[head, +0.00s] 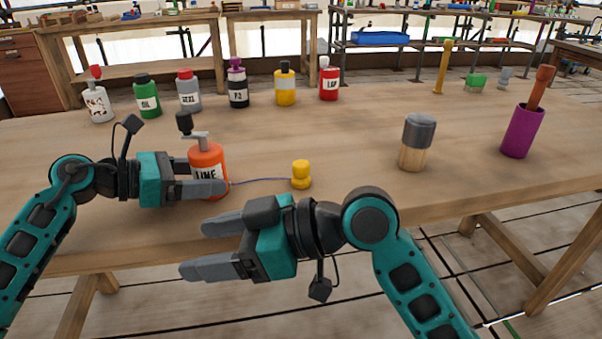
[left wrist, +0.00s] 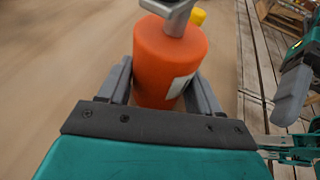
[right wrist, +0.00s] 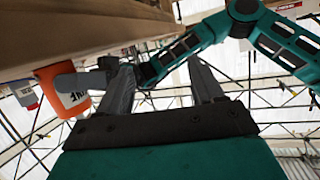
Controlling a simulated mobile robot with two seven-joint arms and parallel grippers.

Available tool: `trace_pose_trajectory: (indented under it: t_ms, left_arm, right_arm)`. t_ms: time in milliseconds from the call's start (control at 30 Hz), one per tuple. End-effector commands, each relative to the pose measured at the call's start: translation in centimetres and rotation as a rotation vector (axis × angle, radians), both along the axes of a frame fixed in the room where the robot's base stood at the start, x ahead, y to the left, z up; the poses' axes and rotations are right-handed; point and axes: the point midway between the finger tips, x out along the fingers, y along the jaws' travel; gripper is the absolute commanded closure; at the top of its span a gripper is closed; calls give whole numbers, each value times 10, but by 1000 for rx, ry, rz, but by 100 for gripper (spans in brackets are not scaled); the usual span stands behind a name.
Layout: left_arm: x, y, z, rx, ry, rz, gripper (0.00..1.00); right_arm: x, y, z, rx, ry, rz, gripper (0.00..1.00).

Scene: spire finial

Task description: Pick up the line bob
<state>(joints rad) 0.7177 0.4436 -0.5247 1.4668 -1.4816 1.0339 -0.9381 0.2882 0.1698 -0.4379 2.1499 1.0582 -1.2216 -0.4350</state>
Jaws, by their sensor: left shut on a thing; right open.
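The orange bottle labelled LINE (head: 207,161) stands upright on the table, with a grey and black top. My left gripper (head: 222,187) is shut on it; in the left wrist view the fingers sit on both sides of the orange body (left wrist: 170,62). A thin blue line runs from the bottle to a small yellow bob (head: 301,174), which stands on the table to the right. The bob shows partly behind the bottle in the left wrist view (left wrist: 198,16). My right gripper (head: 192,249) is open and empty, in front of the table's near edge, below and left of the bob.
Several labelled bottles stand in a row at the back, among them a green one (head: 147,96) and a red one (head: 329,80). Table around the bob is clear.

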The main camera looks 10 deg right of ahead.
Motion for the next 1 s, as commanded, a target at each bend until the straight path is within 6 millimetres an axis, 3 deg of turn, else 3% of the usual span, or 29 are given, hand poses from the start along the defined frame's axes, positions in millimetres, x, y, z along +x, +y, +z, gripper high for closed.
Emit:
trace_pose_trajectory:
  t_ms: [100, 267, 467, 700, 900, 1000]
  left_arm:
    - [0, 0, 0, 1, 0, 0, 53]
    - [0, 0, 0, 0, 0, 0, 53]
    - [0, 0, 0, 1, 0, 0, 53]
    - [0, 0, 0, 1, 0, 0, 53]
    - [0, 0, 0, 1, 0, 0, 53]
    - [0, 0, 0, 1, 0, 0, 53]
  right_arm:
    - [4, 15, 23, 2, -13, 93, 33]
    - [29, 0, 18, -180, 50, 99, 33]
    - [68, -40, 21, -422, 144, 11, 33]
    - [112, -109, 53, -656, 263, -197, 33]
    - [130, -156, 85, -757, 342, -362, 33]
    - [133, -170, 95, -779, 365, -410, 33]
